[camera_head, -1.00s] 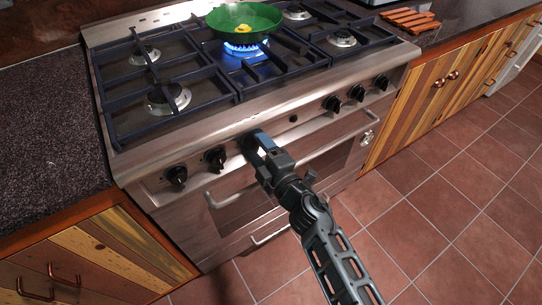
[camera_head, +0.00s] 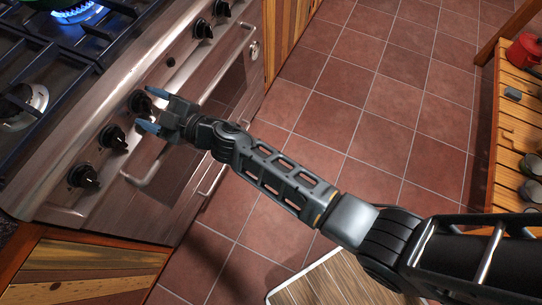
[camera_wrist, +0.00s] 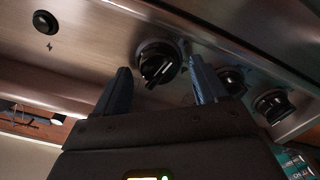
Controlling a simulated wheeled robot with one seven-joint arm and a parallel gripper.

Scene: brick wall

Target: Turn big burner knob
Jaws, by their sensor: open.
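A black burner knob (camera_head: 141,103) sits on the steel front panel of the stove, nearest the small round button. It also shows in the wrist view (camera_wrist: 158,62), with a pale pointer mark. My gripper (camera_head: 146,107) is open, with one finger on either side of this knob. In the wrist view my gripper's fingertips (camera_wrist: 160,72) flank the knob with gaps, and I cannot tell whether they touch it. A blue flame (camera_head: 75,10) burns under the green pan (camera_head: 40,3), which is mostly cut off by the frame.
Two more knobs (camera_head: 113,138) (camera_head: 83,177) are on the same side. Others (camera_head: 202,28) are beyond the small button (camera_head: 171,62). The oven handle (camera_head: 150,172) juts out below. A wooden table (camera_head: 515,125) with a red pot (camera_head: 525,50) stands at right. Tiled floor lies between.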

